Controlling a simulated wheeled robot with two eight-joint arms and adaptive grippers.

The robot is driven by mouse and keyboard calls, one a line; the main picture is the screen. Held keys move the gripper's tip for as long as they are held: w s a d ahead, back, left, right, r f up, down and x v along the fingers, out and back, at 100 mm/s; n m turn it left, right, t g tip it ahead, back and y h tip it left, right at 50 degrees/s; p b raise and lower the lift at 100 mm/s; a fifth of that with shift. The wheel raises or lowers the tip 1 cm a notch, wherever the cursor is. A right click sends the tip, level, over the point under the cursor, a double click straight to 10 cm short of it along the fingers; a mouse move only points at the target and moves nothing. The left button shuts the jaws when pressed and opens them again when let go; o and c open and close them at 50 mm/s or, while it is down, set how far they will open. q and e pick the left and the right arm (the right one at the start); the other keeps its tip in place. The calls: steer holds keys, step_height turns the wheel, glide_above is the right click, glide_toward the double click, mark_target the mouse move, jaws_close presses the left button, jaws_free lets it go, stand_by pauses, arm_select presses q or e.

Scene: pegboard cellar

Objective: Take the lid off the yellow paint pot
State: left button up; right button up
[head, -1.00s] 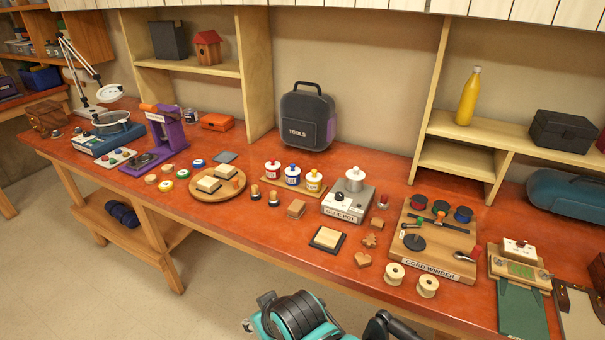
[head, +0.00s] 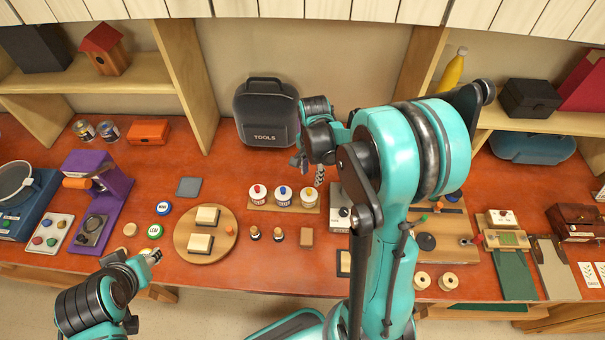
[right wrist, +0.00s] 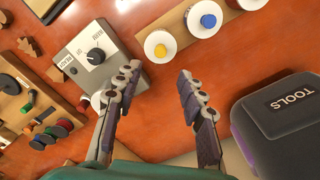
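The yellow paint pot (head: 307,199) stands upright at the right end of a row of three, with its white lid and small yellow knob on. In the right wrist view the pot (right wrist: 160,47) shows from above, just beyond my fingertips. My right gripper (head: 308,168) hangs behind and above the pots. In its wrist view the two fingers (right wrist: 158,77) are spread wide with nothing between them, apart from the pot. My left gripper (head: 154,257) is over the front edge of the bench, far left of the pots; its fingers are too small to read.
The blue pot (head: 283,196) and red pot (head: 258,197) share the wooden tray (head: 270,207). The glue pot unit (right wrist: 112,48) is close beside the yellow pot, partly hidden by my right arm in the head view. The tools case (head: 266,114) stands behind.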

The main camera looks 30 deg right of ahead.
mark_target(309, 190)
steer(key=f, duration=0.5)
steer(key=f+b, duration=0.1)
steer(key=f, duration=0.1)
steer(key=shift+s+a+f, duration=0.15)
steer(key=shift+a+f, duration=0.05)
steer(key=shift+a, duration=0.2)
steer(key=c, duration=0.9)
